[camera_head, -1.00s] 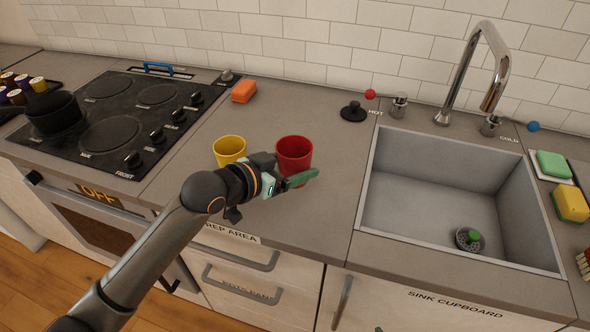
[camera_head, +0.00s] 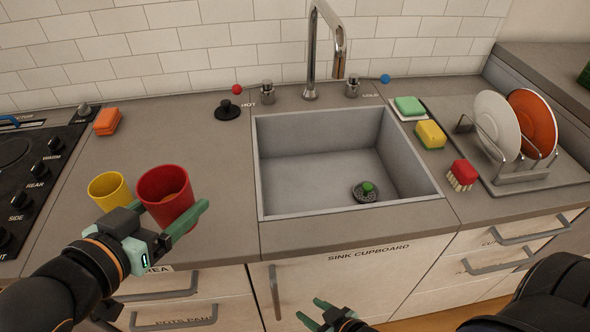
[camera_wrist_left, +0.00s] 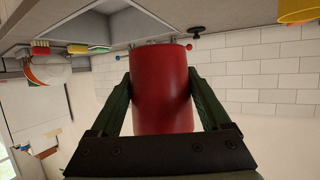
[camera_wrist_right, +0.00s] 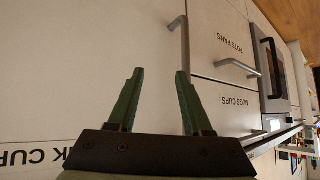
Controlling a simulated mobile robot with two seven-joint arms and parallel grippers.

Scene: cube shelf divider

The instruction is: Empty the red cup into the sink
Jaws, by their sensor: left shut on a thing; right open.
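The red cup (camera_head: 166,190) is in my left gripper (camera_head: 188,222), left of the sink in the head view. It is close to upright, and brownish contents show inside it. In the left wrist view the red cup (camera_wrist_left: 161,88) sits between both fingers (camera_wrist_left: 160,100). The sink (camera_head: 330,165) is a grey basin with no cup in it. Its drain strainer with a green knob (camera_head: 367,190) lies on the basin floor. My right gripper (camera_head: 322,315) is low in front of the sink cupboard. It is open and empty in the right wrist view (camera_wrist_right: 155,85).
A yellow cup (camera_head: 109,190) stands left of the red cup. The faucet (camera_head: 325,50) rises behind the sink. A black stopper (camera_head: 227,109) lies on the counter left of it. Sponges (camera_head: 430,134), a brush (camera_head: 462,174) and a dish rack (camera_head: 510,160) are at the right.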

